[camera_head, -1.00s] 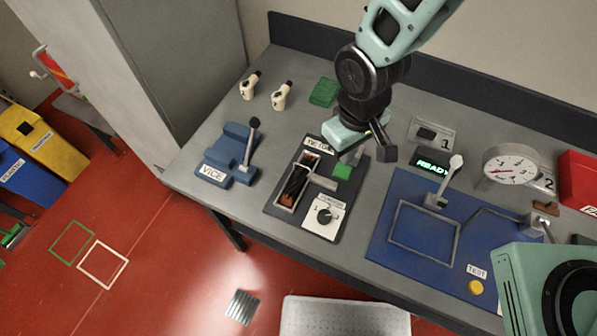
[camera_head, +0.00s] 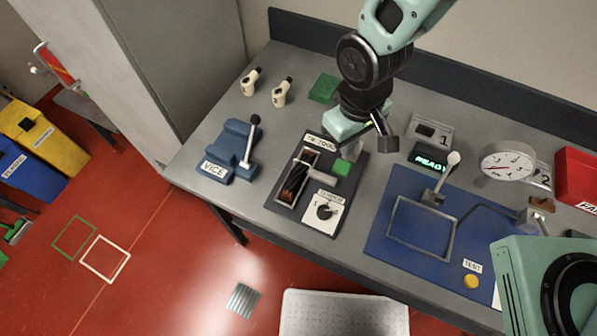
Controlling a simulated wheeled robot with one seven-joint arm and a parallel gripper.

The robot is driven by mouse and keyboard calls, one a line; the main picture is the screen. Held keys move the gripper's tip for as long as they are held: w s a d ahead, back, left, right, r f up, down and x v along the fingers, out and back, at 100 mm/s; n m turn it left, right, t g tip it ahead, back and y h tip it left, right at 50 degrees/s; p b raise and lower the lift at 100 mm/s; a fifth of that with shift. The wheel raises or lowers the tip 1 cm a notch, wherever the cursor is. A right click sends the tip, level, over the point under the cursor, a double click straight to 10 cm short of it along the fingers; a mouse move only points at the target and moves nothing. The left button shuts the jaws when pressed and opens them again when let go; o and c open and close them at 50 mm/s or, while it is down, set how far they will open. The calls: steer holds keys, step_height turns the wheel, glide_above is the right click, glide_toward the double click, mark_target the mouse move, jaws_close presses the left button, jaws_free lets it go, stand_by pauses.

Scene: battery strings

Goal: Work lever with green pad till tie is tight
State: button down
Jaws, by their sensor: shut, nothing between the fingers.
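The tie tool (camera_head: 274,200) is a dark base on the bench, with a framed slot holding a dark bundle with orange-brown ends (camera_head: 294,184). Its grey lever (camera_head: 322,181) carries the green pad (camera_head: 342,166) at its far end. A white tension card with a black knob (camera_head: 325,210) sits at the tool's front right. My gripper (camera_head: 384,136) is shut and empty, above and to the right of the green pad, apart from it as far as I can see. Whether the tie is tight is too small to tell.
The blue vice (camera_head: 230,155) stands left of the tool, its black-knobbed lever (camera_head: 250,140) upright. To the right are the READY display (camera_head: 430,161), a blue test mat (camera_head: 385,240) and a gauge (camera_head: 508,162). A green block (camera_head: 323,88) lies behind.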

mark_target(342, 165)
steer(key=shift+s+a+f+b, duration=0.1)
steer(key=shift+s+f+b, duration=0.05)
steer(key=shift+f+b, duration=1.2)
steer(key=shift+s+a+f+b, duration=0.15)
steer(key=shift+f+b, duration=0.75)
steer(key=shift+f, duration=0.8)
steer(key=shift+d+f+b, duration=0.1)
steer(key=shift+f+b, duration=0.6)
steer(key=shift+f, duration=0.15)
steer(key=shift+w+f, duration=0.15)
steer(key=shift+f, duration=0.1)
steer(key=shift+s+f+b, duration=0.3)
steer(key=shift+f+b, duration=0.45)
steer(key=shift+f, duration=0.15)
steer(key=shift+r, duration=0.2)
steer(key=r+p, duration=0.2)
steer(key=r, duration=0.1)
steer(key=r+p, duration=0.3)
steer(key=w+r+p, duration=0.1)
steer(key=r+p, duration=0.2)
steer(key=r, duration=0.1)
steer(key=shift+d, duration=0.15)
steer(key=shift+f, duration=0.1)
steer(key=shift+f, duration=0.1)
